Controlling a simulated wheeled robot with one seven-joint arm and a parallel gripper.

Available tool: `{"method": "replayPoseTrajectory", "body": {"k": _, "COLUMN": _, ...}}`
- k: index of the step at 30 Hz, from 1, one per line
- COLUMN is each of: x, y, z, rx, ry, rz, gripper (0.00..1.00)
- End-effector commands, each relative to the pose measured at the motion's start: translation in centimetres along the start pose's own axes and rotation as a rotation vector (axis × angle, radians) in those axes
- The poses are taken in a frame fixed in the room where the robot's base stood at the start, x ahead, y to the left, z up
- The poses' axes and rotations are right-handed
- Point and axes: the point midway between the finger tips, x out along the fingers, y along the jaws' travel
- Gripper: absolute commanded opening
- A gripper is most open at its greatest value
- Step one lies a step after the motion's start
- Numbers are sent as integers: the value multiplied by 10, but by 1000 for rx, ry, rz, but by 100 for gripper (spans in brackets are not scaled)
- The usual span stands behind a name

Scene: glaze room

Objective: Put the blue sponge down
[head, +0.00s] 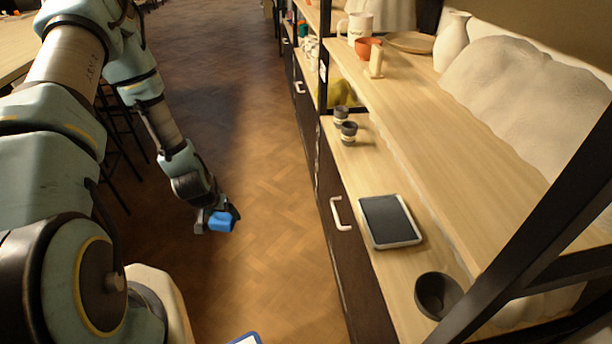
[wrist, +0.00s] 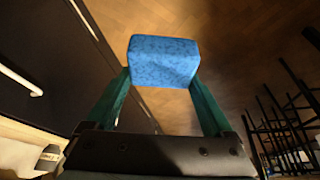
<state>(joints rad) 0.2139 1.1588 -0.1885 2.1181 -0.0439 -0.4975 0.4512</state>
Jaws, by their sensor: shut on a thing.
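The blue sponge (head: 221,221) is a small block held between the fingers of my gripper (head: 217,217), out over the open floor to the left of the shelf unit. In the wrist view the sponge (wrist: 163,61) shows a speckled blue face at the tips of the two green fingers of my gripper (wrist: 162,85). The fingers press on its left and right sides. Floor shows beyond the sponge, and nothing is seen supporting it from below.
The wooden shelf (head: 380,158) at right holds a tablet (head: 390,221), a dark bowl (head: 437,295) and two small dark cups (head: 348,132). A higher board (head: 440,125) carries a mug, an orange bowl and a white vase (head: 451,42). Dark stools (head: 118,130) stand left. Some lower shelf surface is bare.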

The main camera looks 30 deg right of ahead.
Motion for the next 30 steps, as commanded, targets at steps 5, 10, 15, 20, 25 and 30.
{"method": "replayPoseTrajectory", "body": {"k": 5, "x": 25, "y": 86, "z": -71, "rx": 411, "ry": 15, "rz": 166, "gripper": 42}}
{"method": "replayPoseTrajectory", "body": {"k": 10, "x": 20, "y": 162, "z": -123, "rx": 790, "ry": 16, "rz": 328, "gripper": 42}}
{"method": "replayPoseTrajectory", "body": {"k": 15, "x": 4, "y": 208, "z": -150, "rx": 1039, "ry": 13, "rz": 434, "gripper": 42}}
{"method": "replayPoseTrajectory", "body": {"k": 20, "x": -6, "y": 229, "z": -162, "rx": 1154, "ry": 8, "rz": 483, "gripper": 42}}
{"method": "replayPoseTrajectory", "body": {"k": 25, "x": -9, "y": 253, "z": -170, "rx": 1185, "ry": 7, "rz": 495, "gripper": 42}}
{"method": "replayPoseTrajectory", "body": {"k": 30, "x": -4, "y": 294, "z": -181, "rx": 1185, "ry": 6, "rz": 496, "gripper": 42}}
